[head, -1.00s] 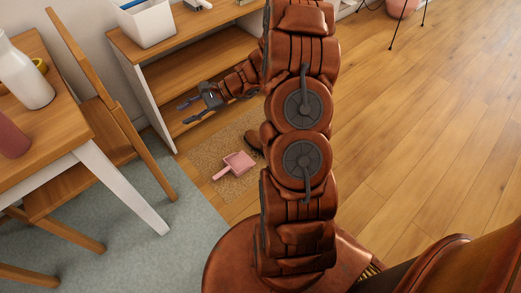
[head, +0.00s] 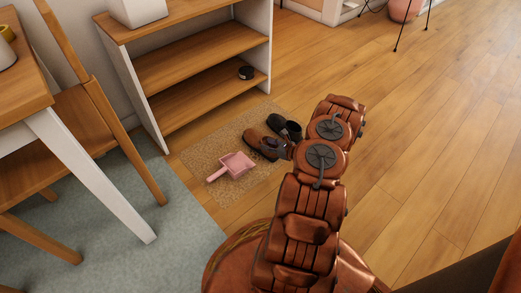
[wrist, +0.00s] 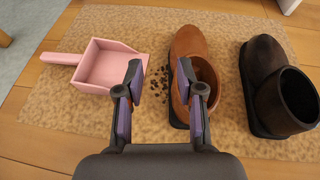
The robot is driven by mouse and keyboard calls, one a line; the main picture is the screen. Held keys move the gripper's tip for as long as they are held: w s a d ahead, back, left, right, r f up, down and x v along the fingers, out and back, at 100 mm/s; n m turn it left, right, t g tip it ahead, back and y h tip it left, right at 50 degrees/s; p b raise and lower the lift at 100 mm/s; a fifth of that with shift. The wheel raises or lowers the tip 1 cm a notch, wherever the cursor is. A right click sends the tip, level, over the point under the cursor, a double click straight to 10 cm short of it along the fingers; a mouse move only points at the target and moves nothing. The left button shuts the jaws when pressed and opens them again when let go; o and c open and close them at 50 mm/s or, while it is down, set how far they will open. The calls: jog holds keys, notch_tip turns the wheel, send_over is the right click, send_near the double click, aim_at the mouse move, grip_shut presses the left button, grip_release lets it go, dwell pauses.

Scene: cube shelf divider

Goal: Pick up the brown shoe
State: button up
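The brown shoe (head: 256,138) stands on the speckled mat (head: 207,163); in the wrist view its toe (wrist: 188,42) points away from my gripper. My gripper (wrist: 160,82) is open, with nothing between its fingers. In the wrist view its right finger overlaps the shoe's opening, and its left finger is over the mat left of the shoe. I cannot tell whether the right finger is inside the opening or above it. In the head view my gripper and arm are at the shoe's right side and hide part of it.
A dark shoe (wrist: 272,90) stands right of the brown one. A pink dustpan (wrist: 105,66) lies to the left, with dark crumbs (wrist: 159,82) between it and the shoe. A wooden shelf (head: 200,72) stands behind the mat. The floor to the right is clear.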

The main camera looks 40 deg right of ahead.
jog(key=shift+m+h, duration=0.4)
jog(key=shift+m, duration=0.1)
jog(key=shift+w+d+f+b, duration=0.25)
jog(key=shift+w+f+b, duration=0.45)
jog(key=shift+f, duration=0.35)
jog(key=shift+w+d+f+b, duration=0.2)
jog(key=shift+w+f+b, duration=0.35)
jog(key=shift+w+f, duration=0.4)
jog(key=shift+w+d+f+b, duration=0.25)
jog(key=shift+w+f+b, duration=0.35)
jog(key=shift+f, duration=0.6)
jog(key=shift+w, duration=0.4)
grip_shut()
